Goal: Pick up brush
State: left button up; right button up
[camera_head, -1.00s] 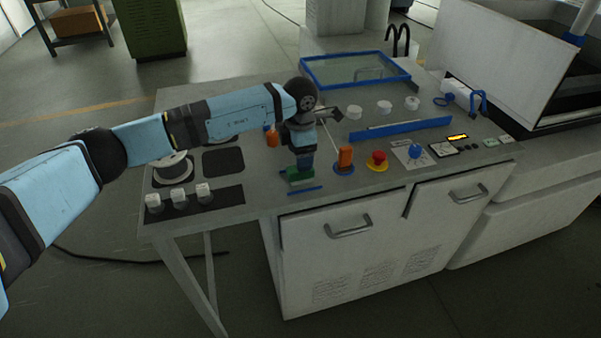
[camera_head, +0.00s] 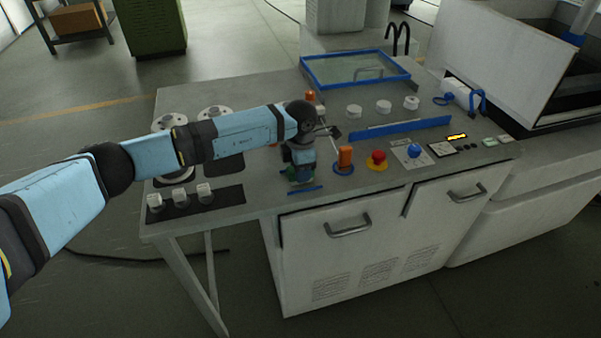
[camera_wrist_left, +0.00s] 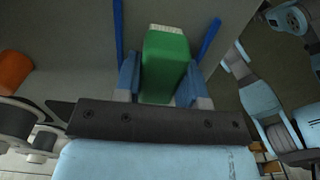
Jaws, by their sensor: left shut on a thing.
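The brush (camera_wrist_left: 166,62) is a green block with pale bristles along its far end, seen in the left wrist view. My left gripper (camera_wrist_left: 160,82) is shut on it, with one blue finger on each side. In the head view my left gripper (camera_head: 299,172) points down at the front edge of the worktable (camera_head: 262,186). Only a little green of the brush shows there; the gripper hides the rest. I cannot tell whether the brush touches the tabletop. My right gripper is not in view.
A blue strip (camera_head: 305,190) lies just in front of the gripper. An upright orange handle (camera_head: 345,157) and a red button (camera_head: 378,157) stand close on the right. White knobs (camera_head: 180,198) and spools are on the left. A blue-framed glass tray (camera_head: 355,84) lies behind.

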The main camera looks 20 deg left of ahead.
pick_arm(q)
jog(key=shift+r, duration=0.1)
notch_tip(320, 180, up, 20)
jog(key=b, duration=0.2)
dwell(0.3)
